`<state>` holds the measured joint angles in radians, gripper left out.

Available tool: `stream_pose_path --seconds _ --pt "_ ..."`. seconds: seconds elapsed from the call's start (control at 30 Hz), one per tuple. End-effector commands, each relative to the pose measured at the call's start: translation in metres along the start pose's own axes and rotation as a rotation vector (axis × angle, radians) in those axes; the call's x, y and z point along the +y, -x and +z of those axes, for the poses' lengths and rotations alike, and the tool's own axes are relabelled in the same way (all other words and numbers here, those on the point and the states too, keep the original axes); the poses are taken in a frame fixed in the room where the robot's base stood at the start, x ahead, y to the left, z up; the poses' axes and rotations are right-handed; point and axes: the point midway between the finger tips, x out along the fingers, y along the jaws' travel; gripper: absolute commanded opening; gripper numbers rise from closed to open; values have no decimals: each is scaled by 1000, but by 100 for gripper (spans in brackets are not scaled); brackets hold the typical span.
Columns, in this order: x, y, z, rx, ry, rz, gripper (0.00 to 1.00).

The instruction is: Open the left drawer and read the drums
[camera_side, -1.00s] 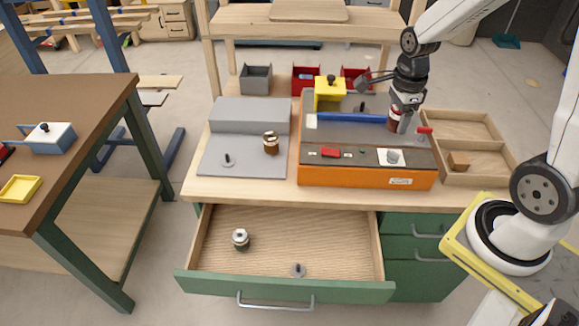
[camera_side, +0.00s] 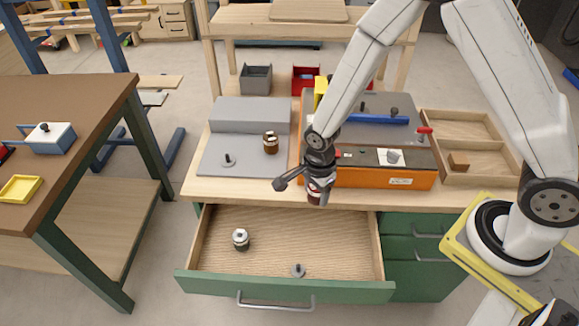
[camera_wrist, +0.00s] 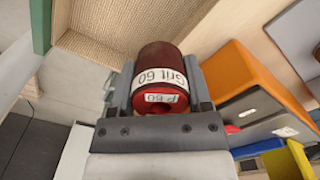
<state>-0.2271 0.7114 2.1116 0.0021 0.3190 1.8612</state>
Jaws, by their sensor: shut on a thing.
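The left drawer (camera_side: 285,290) stands open, pulled out below the bench top. In it stand a drum with a pale band (camera_side: 240,239) on the left and a bare dark peg (camera_side: 298,270) near the front. My gripper (camera_side: 317,187) is shut on a dark red drum (camera_wrist: 163,78), held near the bench's front edge above the drawer. In the wrist view its white labels read "Grit 60" and "P 60". A brown drum with a white band (camera_side: 271,143) stands on the grey board (camera_side: 240,170), beside a bare peg (camera_side: 228,160). Their writing is too small to read.
An orange sander-like machine (camera_side: 385,178) with a blue bar (camera_side: 378,118) stands right of the grey board. A divided wooden tray (camera_side: 490,165) is further right. A brown table (camera_side: 80,95) stands at the left. Much of the drawer floor is bare.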

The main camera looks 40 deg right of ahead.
Motion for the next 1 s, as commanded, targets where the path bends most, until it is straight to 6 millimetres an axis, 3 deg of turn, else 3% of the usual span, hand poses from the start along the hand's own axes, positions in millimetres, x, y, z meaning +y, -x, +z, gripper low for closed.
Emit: stream_pose_path --seconds 0.2,0.4,0.63,1.0 --pt "19 -45 46 2 125 4 0" --pt "38 -76 75 1 210 3 0" --pt "49 -94 89 0 256 0 0" --pt "50 -98 91 0 261 -1 0"
